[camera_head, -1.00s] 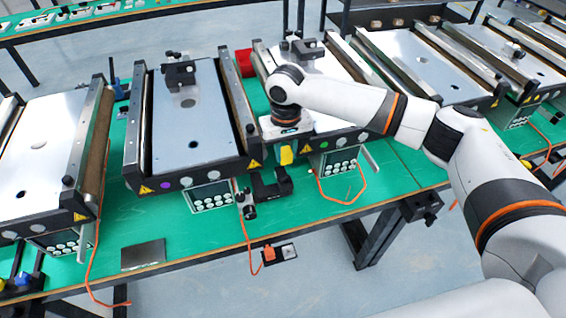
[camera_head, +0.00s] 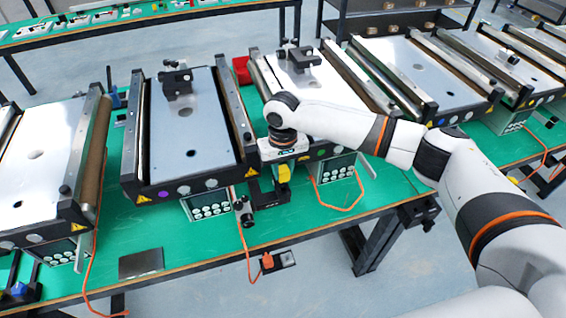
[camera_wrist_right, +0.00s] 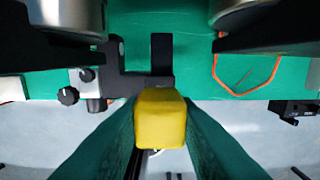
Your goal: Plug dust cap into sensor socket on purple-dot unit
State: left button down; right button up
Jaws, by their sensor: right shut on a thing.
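The purple-dot unit is the conveyor (camera_head: 190,128) left of centre in the head view, with a purple dot (camera_head: 165,194) on its front face. A small black sensor (camera_head: 243,208) on a black bracket (camera_head: 258,195) stands at its front right corner. My right gripper (camera_head: 284,168) is shut on the yellow dust cap (camera_head: 284,174), right of that sensor and apart from it. In the right wrist view the cap (camera_wrist_right: 160,118) sits between the fingers, with the bracket (camera_wrist_right: 133,86) beyond and the sensor (camera_wrist_right: 95,92) to the left. The socket opening cannot be made out. My left gripper is out of view.
A green-dot conveyor (camera_head: 300,85) stands right of the purple-dot unit. An orange cable (camera_head: 340,208) loops on the green table (camera_head: 215,238). A dark flat plate (camera_head: 141,262) lies near the front edge, and a socket box (camera_head: 288,259) hangs below it.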

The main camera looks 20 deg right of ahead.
aim_at(283, 180)
jog(key=shift+f, duration=0.9)
jog(key=shift+p, duration=0.45)
dwell(0.7)
jog(key=shift+p, duration=0.55)
dwell(0.5)
jog(key=shift+p, duration=0.5)
jog(key=shift+f+b, duration=0.6)
jog(key=shift+f, duration=0.75)
